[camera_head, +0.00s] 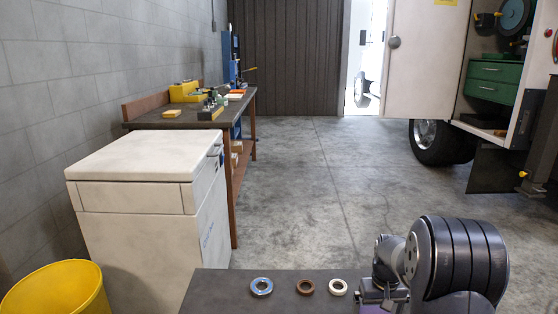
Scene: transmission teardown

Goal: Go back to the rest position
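My arm (455,262) is at the bottom right, over the right part of a dark table. A small grey part at its left end may be my gripper (373,292); its fingers are not clear and I cannot tell whether it is open or holds anything. Three rings lie in a row on the table just left of it: a blue one (261,293), a brown one (306,292) and a cream one (338,292).
The dark table's top (215,290) fills the bottom middle. A white cabinet (135,155) and a yellow bin (60,270) stand left. Behind is a workbench (165,122) with tools. A truck with an open compartment (500,75) is at right. The concrete floor between is clear.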

